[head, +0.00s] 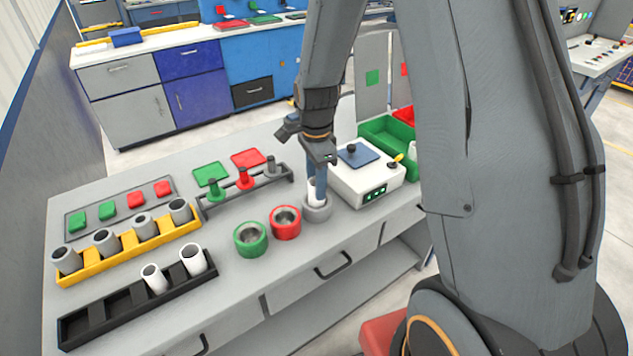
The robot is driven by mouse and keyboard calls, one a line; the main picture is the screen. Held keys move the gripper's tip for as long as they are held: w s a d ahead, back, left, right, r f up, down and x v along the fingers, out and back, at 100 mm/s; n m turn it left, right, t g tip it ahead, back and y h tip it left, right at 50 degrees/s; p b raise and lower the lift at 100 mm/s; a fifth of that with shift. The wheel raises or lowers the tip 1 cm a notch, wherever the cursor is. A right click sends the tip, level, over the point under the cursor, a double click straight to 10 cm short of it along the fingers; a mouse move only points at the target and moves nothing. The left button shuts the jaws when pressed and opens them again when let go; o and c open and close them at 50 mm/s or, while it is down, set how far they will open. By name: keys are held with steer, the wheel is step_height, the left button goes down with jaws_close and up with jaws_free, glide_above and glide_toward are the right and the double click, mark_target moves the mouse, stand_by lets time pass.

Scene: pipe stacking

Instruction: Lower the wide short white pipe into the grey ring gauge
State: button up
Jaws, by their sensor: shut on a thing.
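My gripper (317,180) points straight down at the right front of the grey workbench, shut on a white pipe (313,192). The fingers cover much of the pipe, so only narrow white strips show. The pipe looks upright. The grey ring gauge (318,211) stands directly under my gripper, right of the red ring. The pipe's lower end is hidden at the ring's opening. I cannot tell how deep it sits or whether it touches the wall.
A red ring (286,222) and a green ring (250,239) stand close on the left. A white box (365,182) with green buttons is close on the right. Behind is a rack (217,207) of plugs. A yellow tray (96,268) and black tray (96,334) hold other pipes.

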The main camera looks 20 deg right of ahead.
steer(key=shift+f, duration=0.15)
steer(key=o, duration=1.1)
steer(key=shift+r+b, duration=0.95)
steer(key=shift+r, duration=2.95)
